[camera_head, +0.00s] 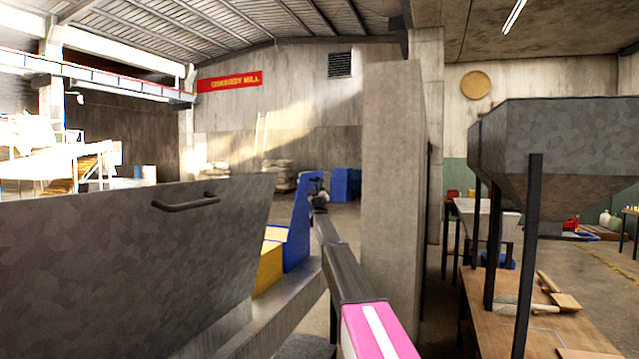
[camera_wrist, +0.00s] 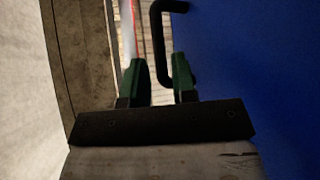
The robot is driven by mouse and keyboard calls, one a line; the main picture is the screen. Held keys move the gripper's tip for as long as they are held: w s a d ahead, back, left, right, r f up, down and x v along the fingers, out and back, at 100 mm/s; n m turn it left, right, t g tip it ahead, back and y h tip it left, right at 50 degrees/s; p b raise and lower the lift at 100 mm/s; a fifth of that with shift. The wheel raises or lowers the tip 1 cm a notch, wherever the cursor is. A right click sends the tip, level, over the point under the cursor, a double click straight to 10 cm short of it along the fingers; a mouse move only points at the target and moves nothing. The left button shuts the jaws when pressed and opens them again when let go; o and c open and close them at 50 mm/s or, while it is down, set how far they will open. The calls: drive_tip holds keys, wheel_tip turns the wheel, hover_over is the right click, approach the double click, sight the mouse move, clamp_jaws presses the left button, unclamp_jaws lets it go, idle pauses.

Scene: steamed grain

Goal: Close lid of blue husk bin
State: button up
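The blue husk bin's lid (camera_head: 302,222) stands raised and tilted in the head view, beyond a large grey panel. In the wrist view, its blue face (camera_wrist: 250,60) fills the right side. A black bar handle (camera_wrist: 160,45) is fixed to that face. My gripper (camera_wrist: 158,62) is open, its two green fingers apart. The handle's lower part shows in the gap between the fingers; I cannot tell whether they touch it. In the head view my gripper (camera_head: 318,193) is small, at the lid's right side. The bin's body is mostly hidden.
A grey panel with a handle (camera_head: 80,270) blocks the left foreground. A yellow surface (camera_head: 268,266) adjoins the blue lid. A concrete pillar (camera_head: 392,200) stands close right of my arm. Another blue object (camera_head: 346,184) is behind. A hopper (camera_head: 570,140) and wooden bench (camera_head: 500,320) are right.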

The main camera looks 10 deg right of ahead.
drive_tip(key=x, duration=0.4)
drive_tip(key=shift+w+d+r, duration=0.1)
drive_tip(key=shift+w+r, duration=0.15)
drive_tip(key=shift+w, duration=0.05)
